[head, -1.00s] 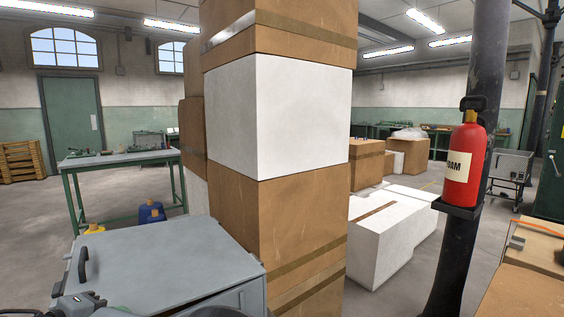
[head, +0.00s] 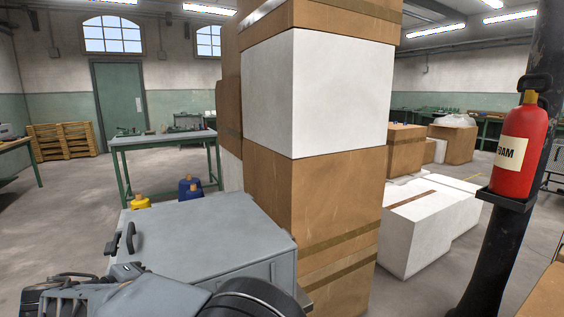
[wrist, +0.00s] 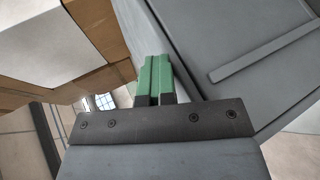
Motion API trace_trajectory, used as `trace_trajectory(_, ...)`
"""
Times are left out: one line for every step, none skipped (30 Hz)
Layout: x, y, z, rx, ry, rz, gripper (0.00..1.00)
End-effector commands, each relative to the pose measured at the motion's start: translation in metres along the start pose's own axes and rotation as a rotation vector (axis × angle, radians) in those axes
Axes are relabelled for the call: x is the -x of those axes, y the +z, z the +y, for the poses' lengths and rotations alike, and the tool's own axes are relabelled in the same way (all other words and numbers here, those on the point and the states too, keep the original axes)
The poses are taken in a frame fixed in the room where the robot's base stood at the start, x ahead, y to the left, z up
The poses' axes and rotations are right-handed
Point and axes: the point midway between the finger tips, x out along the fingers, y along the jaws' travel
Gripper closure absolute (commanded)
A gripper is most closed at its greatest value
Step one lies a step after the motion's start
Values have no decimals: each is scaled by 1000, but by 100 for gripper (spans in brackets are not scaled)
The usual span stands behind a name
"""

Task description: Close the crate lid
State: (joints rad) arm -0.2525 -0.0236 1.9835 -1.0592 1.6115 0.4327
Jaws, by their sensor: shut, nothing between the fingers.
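The grey crate (head: 268,272) stands at the lower middle of the head view. Its flat grey lid (head: 205,232) lies over the top and looks almost level; I cannot tell whether it is fully down. A dark handle (head: 130,238) is at the left of the lid. In the wrist view a grey panel with a raised strip (wrist: 262,52) fills the right side, probably part of the crate. My gripper (wrist: 155,62) shows there with its green fingers together, empty, beside the panel's edge; I cannot tell if they touch it. My arm hides the crate's lower front in the head view.
A tall stack of cardboard and white boxes (head: 335,195) stands close behind and right of the crate. A red fire extinguisher (head: 520,150) is on a dark pillar at right. A green-legged workbench (head: 165,142) stands behind. Open floor lies at left.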

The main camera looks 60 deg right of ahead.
Motion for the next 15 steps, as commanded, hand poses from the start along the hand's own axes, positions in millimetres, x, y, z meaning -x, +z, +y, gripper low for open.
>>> trace_trajectory(1, 1, -1, 16, -10, -8, 100)
trace_trajectory(3, 2, 3, 15, -9, -8, 100)
trace_trajectory(6, 2, 10, 12, -7, -7, 100)
trace_trajectory(9, 2, 16, 9, -6, -5, 100)
trace_trajectory(12, 2, 22, 6, -4, -4, 100)
trace_trajectory(16, 2, 31, 2, -2, -3, 100)
trace_trajectory(19, 2, 38, -1, 0, -1, 100)
trace_trajectory(22, 3, 45, -3, 2, 0, 100)
trace_trajectory(30, 1, 35, 1, 2, 4, 100)
trace_trajectory(37, 1, 34, 0, 2, 5, 100)
trace_trajectory(43, 1, 33, 0, 3, 5, 100)
trace_trajectory(52, 1, 33, -1, 3, 5, 100)
trace_trajectory(58, 0, 32, -2, 3, 4, 100)
trace_trajectory(64, 0, 32, -2, 3, 4, 100)
trace_trajectory(71, 0, 31, -4, 3, 3, 100)
